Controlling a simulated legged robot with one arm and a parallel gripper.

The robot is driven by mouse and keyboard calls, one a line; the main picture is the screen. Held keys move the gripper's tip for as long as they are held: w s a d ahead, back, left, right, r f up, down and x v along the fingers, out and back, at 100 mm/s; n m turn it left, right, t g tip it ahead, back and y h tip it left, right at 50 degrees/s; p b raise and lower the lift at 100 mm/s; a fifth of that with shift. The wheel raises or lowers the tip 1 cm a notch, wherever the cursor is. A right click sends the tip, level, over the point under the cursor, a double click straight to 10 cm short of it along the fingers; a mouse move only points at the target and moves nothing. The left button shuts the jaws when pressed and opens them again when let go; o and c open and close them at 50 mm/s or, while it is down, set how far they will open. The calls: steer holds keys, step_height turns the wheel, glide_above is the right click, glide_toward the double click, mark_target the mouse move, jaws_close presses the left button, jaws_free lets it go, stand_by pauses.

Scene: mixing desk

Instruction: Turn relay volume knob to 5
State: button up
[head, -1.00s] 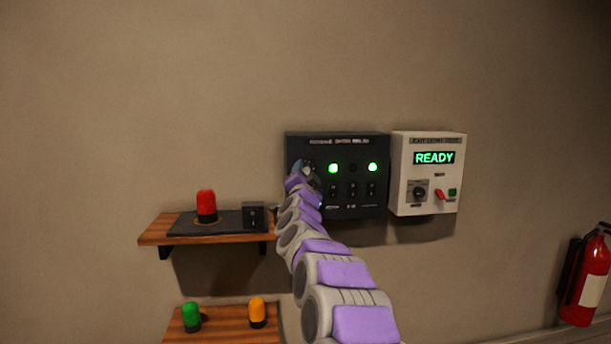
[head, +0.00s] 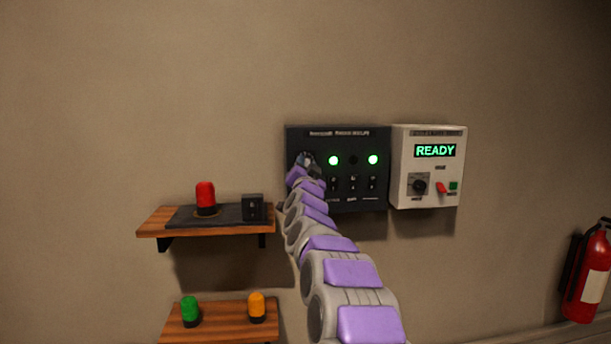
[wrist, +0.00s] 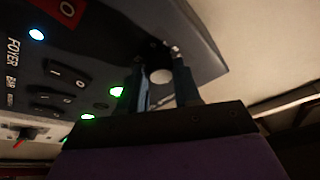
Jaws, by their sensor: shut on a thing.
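The dark relay panel (head: 337,196) hangs on the wall in the head view, with two lit green lamps and a row of switches. My gripper (head: 306,160) is at the panel's upper left and hides that part of it. In the wrist view, the two fingers of my gripper (wrist: 162,88) stand on either side of a dark round knob (wrist: 158,50) on the panel face and are shut on it. A pale round spot shows between the fingers. The knob's scale and pointer cannot be read.
A white box (head: 428,137) reading READY, with a knob and a red lever, is to the right. A shelf (head: 152,222) with a red beacon (head: 205,195) is to the left. A lower shelf holds green and orange beacons. A fire extinguisher (head: 590,270) is far right.

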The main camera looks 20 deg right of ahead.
steer(key=shift+f+n+y+b, duration=0.15)
steer(key=shift+n+y+b, duration=0.35)
steer(key=shift+n, duration=0.4)
steer(key=o, duration=1)
steer(key=shift+o, duration=0.2)
steer(key=shift+s, duration=0.1)
steer(key=b+v, duration=0.2)
steer(key=v, duration=1.5)
steer(key=shift+f, duration=0.3)
steer(key=shift+a, duration=0.1)
